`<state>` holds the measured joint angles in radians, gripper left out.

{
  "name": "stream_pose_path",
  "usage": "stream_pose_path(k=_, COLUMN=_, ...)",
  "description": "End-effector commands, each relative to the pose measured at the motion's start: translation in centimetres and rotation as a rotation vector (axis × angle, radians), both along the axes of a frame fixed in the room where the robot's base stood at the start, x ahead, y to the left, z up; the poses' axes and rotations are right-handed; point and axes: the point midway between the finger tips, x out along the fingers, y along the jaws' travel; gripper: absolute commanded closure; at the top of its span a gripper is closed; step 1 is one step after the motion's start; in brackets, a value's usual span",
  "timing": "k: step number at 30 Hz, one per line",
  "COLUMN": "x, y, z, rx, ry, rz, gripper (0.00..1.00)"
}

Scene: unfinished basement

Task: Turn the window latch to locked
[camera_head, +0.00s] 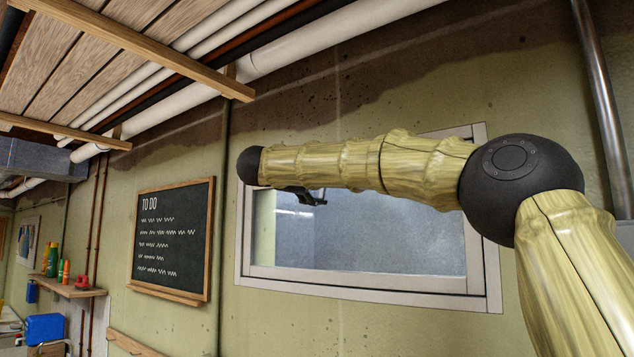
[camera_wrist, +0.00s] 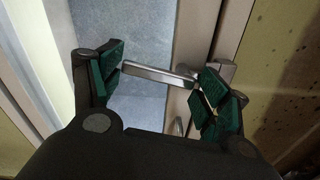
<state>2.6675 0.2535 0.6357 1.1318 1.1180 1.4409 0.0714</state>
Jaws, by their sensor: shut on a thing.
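The window (camera_head: 370,232) is set in the wall behind my arm, with a pale frame and a greyish pane. In the wrist view, the window latch (camera_wrist: 155,73) is a flat silver metal handle lying roughly crosswise, its right end at a pivot on the frame. In the head view my gripper (camera_head: 304,196) shows only partly below my forearm, and the latch is hidden there.
A chalkboard (camera_head: 174,238) hangs on the wall left of the window. A small shelf (camera_head: 68,287) with bottles is farther left. Pipes (camera_head: 200,85) and wooden joists run along the ceiling, above my arm. The wall below the window looks clear.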

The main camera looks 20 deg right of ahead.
Motion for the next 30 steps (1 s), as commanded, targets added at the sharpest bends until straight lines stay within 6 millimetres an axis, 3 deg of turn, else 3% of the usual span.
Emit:
stream_pose_path(k=12, x=-0.59, y=-0.48, z=-0.04, rx=-0.108, ry=0.172, rz=0.000, gripper=0.67)
stream_pose_path(k=29, x=-0.72, y=-0.67, z=-0.09, rx=-0.127, ry=0.200, rz=-0.001, gripper=0.67)
stream_pose_path(k=30, x=-0.72, y=-0.66, z=-0.09, rx=-0.127, ry=0.200, rz=-0.001, gripper=0.22)
